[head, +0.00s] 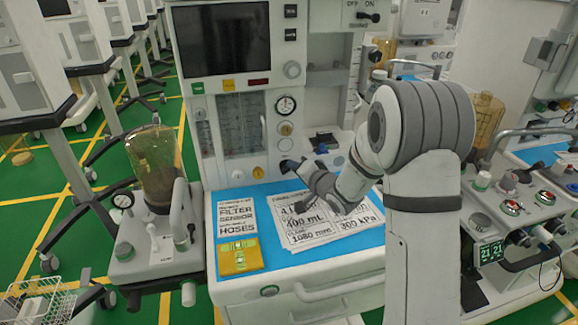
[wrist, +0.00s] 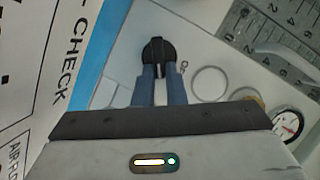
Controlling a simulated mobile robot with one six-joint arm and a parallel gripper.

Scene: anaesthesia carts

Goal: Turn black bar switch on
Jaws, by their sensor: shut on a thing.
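The black bar switch (wrist: 158,48) is a round black knob with a raised bar, on the pale front panel in the wrist view. My gripper (wrist: 160,74) has its two blue-grey fingers shut on the bar, one on each side. The bar runs roughly in line with the fingers. Part of a printed label starting with "O" shows just right of the knob; the rest is hidden or too small to read.
A pressure gauge (head: 286,105) and pale round knobs sit above my gripper. Printed sheets (head: 318,222) and a yellow block (head: 240,257) lie on the blue worktop (head: 270,258). A brown-tinted canister (head: 152,170) stands at left. Another switch (head: 367,17) marked OFF ON is high on the cart.

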